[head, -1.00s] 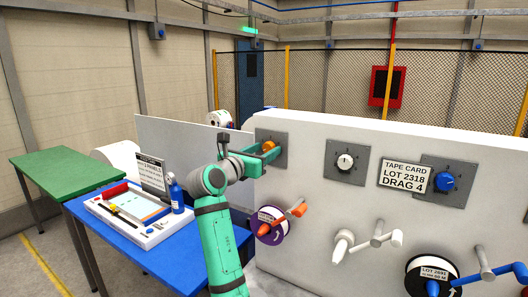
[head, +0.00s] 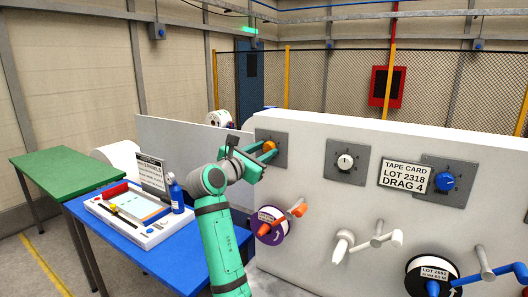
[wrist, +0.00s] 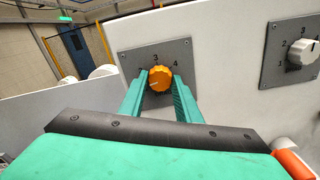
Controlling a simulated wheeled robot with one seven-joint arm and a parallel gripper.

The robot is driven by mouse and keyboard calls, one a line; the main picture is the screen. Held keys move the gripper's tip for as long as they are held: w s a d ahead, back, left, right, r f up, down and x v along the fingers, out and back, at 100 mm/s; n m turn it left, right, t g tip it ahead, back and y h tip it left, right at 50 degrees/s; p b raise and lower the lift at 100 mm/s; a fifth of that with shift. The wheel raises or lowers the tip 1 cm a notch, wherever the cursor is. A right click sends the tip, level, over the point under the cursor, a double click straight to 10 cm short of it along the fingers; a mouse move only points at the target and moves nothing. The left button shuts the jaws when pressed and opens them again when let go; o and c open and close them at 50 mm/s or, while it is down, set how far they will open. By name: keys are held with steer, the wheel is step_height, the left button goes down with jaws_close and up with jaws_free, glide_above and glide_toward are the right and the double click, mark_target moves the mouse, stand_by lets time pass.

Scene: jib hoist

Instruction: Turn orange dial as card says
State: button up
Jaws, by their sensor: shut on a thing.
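The orange dial (wrist: 160,77) sits on a grey square plate (wrist: 178,52) on the white panel; it also shows in the head view (head: 269,147). My gripper (head: 265,151) is shut on the orange dial, one finger on each side of it. I cannot tell surely which number the dial points at.
A white dial (head: 345,162) and a blue dial (head: 444,181) sit on plates to the right. Below are a purple reel (head: 268,229) with an orange handle, white cranks and a black reel (head: 432,273). A blue table (head: 150,258) stands at left.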

steer(key=m, duration=0.4)
steer(key=shift+f+m, duration=0.1)
steer(key=shift+m, duration=0.2)
steer(key=m, duration=0.3)
steer(key=shift+m, duration=0.3)
steer(key=m, duration=0.4)
steer(key=shift+m, duration=0.3)
steer(key=m, duration=0.3)
steer(key=shift+m, duration=0.3)
steer(key=m, duration=1.1)
steer(key=shift+m, duration=2.1)
